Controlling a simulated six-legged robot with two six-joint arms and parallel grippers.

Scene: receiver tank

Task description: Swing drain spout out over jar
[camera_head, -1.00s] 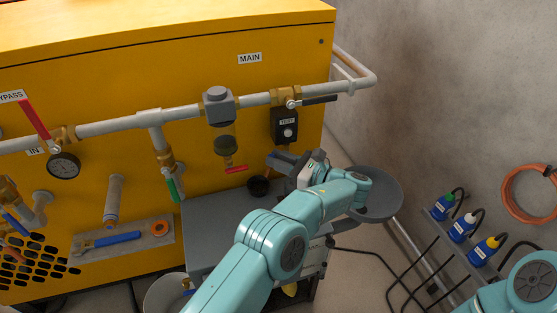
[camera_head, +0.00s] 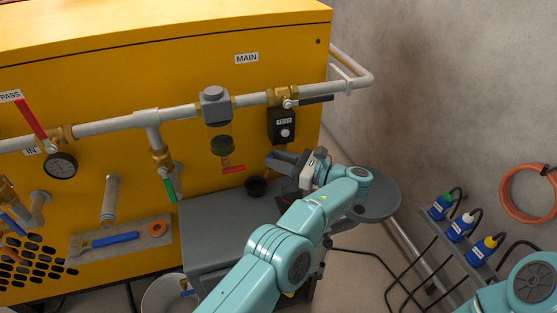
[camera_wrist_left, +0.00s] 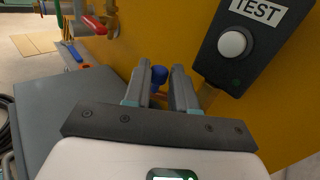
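My left gripper (camera_head: 283,161) is in front of the yellow housing, below the black TEST box (camera_head: 282,126). In the left wrist view its two fingers (camera_wrist_left: 160,90) are apart. A blue knob (camera_wrist_left: 158,75) shows between and beyond them, close to the yellow wall; I cannot tell whether it touches a finger, or whether it belongs to the drain spout. In the head view this knob is not clearly seen. A small black cup (camera_head: 256,186) stands on the grey cabinet, left of the gripper; I cannot tell whether it is the jar. My right gripper is out of view.
The grey cabinet top (camera_head: 215,215) is mostly bare. A filter bowl (camera_head: 222,145) with a red handle (camera_head: 233,169) hangs above it. A round grey disc (camera_head: 375,195) is behind my left wrist. Blue bottles (camera_head: 461,227) stand in a rack at right. A bucket (camera_head: 165,296) is at lower left.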

